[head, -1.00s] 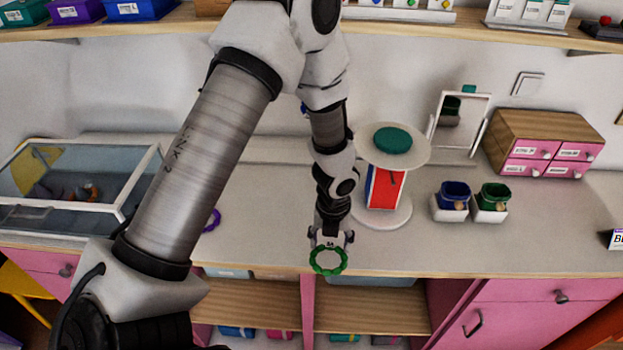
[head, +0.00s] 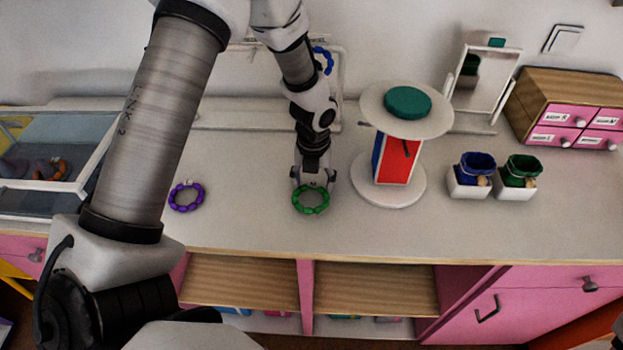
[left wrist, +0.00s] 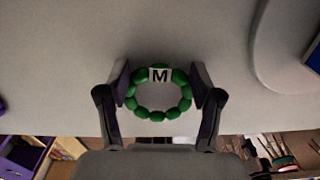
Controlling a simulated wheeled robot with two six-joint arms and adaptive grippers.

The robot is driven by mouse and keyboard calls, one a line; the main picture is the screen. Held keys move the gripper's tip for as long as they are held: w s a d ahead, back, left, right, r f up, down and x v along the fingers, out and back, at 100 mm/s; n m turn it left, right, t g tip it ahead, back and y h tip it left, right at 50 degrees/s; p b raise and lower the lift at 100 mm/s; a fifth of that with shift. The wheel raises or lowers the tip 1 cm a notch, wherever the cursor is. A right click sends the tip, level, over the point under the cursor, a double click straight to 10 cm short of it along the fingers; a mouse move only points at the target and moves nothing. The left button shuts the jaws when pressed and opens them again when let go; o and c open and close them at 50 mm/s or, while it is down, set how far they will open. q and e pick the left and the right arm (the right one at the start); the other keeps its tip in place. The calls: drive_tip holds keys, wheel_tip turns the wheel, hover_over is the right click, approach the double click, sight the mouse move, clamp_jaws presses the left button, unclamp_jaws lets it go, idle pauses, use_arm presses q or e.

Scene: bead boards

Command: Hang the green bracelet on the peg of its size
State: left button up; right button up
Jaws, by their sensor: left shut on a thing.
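My right gripper is not in view.
A purple bracelet (head: 186,196) lies on the counter to the left. A round stand (head: 436,122) with a green top is close on the right. Two small pots, a mirror (head: 484,80) and a drawer box (head: 560,85) are farther right. A glass case (head: 95,150) is at left.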

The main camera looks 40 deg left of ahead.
use_arm(q)
drive_tip(key=shift+s+r, duration=0.1)
drive_tip(key=shift+s, duration=0.05)
drive_tip(key=shift+a+f, duration=0.2)
drive_tip(key=shift+f, duration=0.15)
drive_tip(key=o, duration=1.6)
drive_tip(key=shift+c, duration=0.2)
drive_tip(key=shift+d, duration=0.1)
drive_tip(key=shift+r+b, duration=0.25)
drive_tip(key=shift+b, duration=0.55)
drive_tip(key=r, duration=0.7)
drive_tip(key=shift+w+a+r+b, duration=0.25)
drive_tip(key=shift+w+a+b, duration=0.05)
drive_tip(key=shift+a+b, duration=0.1)
drive_tip(key=shift+w, duration=0.1)
